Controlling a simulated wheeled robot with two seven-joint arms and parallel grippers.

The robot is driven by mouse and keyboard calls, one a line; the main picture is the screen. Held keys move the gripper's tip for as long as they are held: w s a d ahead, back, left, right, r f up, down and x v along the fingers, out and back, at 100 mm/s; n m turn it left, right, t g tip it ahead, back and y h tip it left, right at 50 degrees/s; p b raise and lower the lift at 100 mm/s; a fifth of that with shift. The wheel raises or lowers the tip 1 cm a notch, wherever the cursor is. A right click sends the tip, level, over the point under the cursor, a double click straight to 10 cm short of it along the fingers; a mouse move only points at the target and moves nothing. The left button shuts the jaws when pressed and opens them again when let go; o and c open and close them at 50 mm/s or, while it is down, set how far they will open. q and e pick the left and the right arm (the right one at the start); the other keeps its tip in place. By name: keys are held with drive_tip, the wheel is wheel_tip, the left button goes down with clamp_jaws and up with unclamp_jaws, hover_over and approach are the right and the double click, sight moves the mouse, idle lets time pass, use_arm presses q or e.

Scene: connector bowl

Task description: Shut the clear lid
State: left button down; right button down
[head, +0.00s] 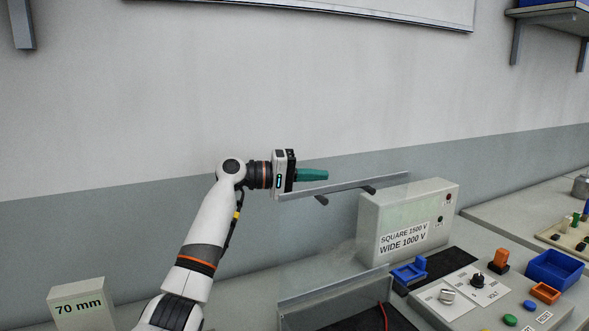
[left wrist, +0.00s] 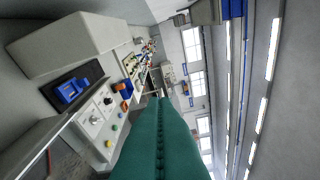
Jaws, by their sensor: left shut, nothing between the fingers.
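The clear lid shows in the head view mainly as a grey edge rail (head: 345,185) with two dark pegs, high above the bench. Its see-through pane is hard to make out; it looks raised. My left gripper (head: 326,175) is shut and empty, with teal fingers pointing right just above and behind the rail in the picture. I cannot tell whether they touch it. In the left wrist view the shut fingers (left wrist: 162,100) fill the lower middle. A grey-edged clear panel (head: 335,293) stands low at the bench front. My right gripper is not in view.
A beige meter box (head: 375,230) labelled "SQUARE 1500 V, WIDE 1000 V" stands right of the rail. A control panel (head: 480,300), a blue connector (head: 409,271) and a blue bin (head: 553,269) lie right. A "70 mm" block (head: 80,306) stands lower left.

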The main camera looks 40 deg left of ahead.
use_arm(q)
drive_tip(key=shift+s+d+f, duration=0.25)
drive_tip(key=shift+s+d, duration=0.25)
drive_tip(key=shift+d, duration=0.1)
drive_tip(key=shift+s+d+f, duration=0.25)
drive_tip(key=shift+s+d, duration=0.2)
drive_tip(key=shift+d, duration=0.15)
drive_tip(key=shift+s, duration=0.1)
